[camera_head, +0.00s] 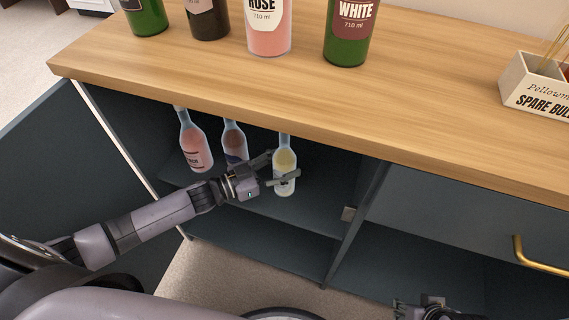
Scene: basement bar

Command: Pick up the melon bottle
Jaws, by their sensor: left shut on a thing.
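The bottle with pale yellow contents (284,161), which looks like the melon bottle, stands upright, or nearly so, at the open cabinet compartment. Its neck reaches up under the counter edge. My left gripper (281,170) comes in from the left and is shut around the middle of this bottle, with its fingers covering part of the label. Whether the bottle's base touches the shelf is hard to tell. My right gripper (428,306) is at the bottom edge, low in front of the cabinet and only partly in view. Its fingers are too unclear to judge.
A pink bottle (195,146) and a dark-labelled bottle (234,145) stand left of the held one. The wooden counter (420,110) overhangs them and carries several wine bottles and a spare bulbs box (520,90). An open door (70,150) is at left, a divider (357,215) at right.

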